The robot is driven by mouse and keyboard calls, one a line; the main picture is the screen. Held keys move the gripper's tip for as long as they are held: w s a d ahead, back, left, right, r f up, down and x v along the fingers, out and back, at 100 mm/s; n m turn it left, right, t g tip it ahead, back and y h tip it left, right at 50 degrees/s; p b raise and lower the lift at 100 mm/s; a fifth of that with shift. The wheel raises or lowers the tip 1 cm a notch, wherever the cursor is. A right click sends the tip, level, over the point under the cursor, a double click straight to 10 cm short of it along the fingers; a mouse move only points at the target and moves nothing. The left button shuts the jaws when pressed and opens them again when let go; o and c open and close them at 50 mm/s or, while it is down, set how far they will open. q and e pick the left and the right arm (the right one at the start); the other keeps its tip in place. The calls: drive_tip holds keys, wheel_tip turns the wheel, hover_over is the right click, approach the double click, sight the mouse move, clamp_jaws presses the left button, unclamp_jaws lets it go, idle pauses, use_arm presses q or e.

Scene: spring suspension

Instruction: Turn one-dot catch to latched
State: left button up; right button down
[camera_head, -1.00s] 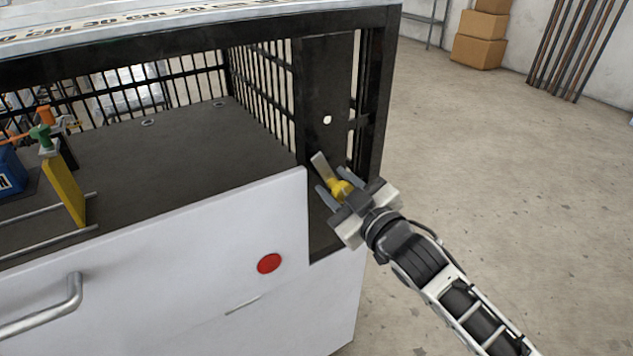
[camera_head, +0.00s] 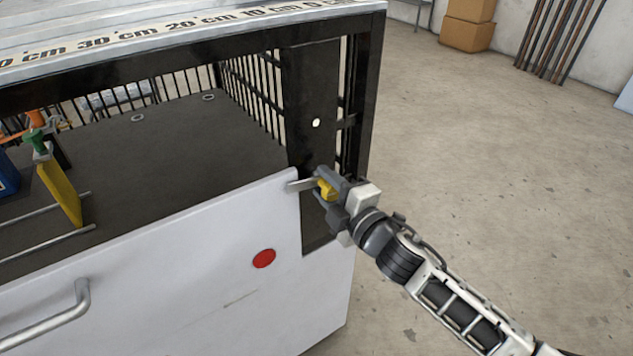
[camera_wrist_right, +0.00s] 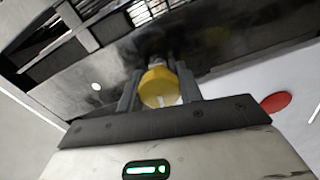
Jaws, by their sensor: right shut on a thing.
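The one-dot catch sits on the dark post (camera_head: 308,95), below a single white dot (camera_head: 316,123). It has a yellow knob (camera_head: 326,189) and a flat metal tongue (camera_head: 300,185). The tongue points left, near level, with its tip at the top right corner of the white panel (camera_head: 200,240). I cannot tell whether it overlaps the panel's face. My right gripper (camera_head: 333,190) is shut on the yellow knob. In the right wrist view the knob (camera_wrist_right: 158,87) sits between both fingers, and the dot (camera_wrist_right: 96,87) shows at left. My left gripper is not in view.
The panel carries a red disc (camera_head: 263,259) and a metal handle (camera_head: 50,318). Cardboard boxes (camera_head: 467,25) are far back. The floor at right is clear.

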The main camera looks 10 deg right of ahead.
drive_tip(key=shift+n, duration=1.1)
drive_tip(key=c, duration=0.9)
unclamp_jaws()
drive_tip(key=shift+c, duration=0.2)
drive_tip(key=b+v, duration=0.1)
drive_tip(key=v, duration=1.5)
drive_tip(key=shift+b, duration=0.35)
drive_tip(key=shift+f, duration=0.15)
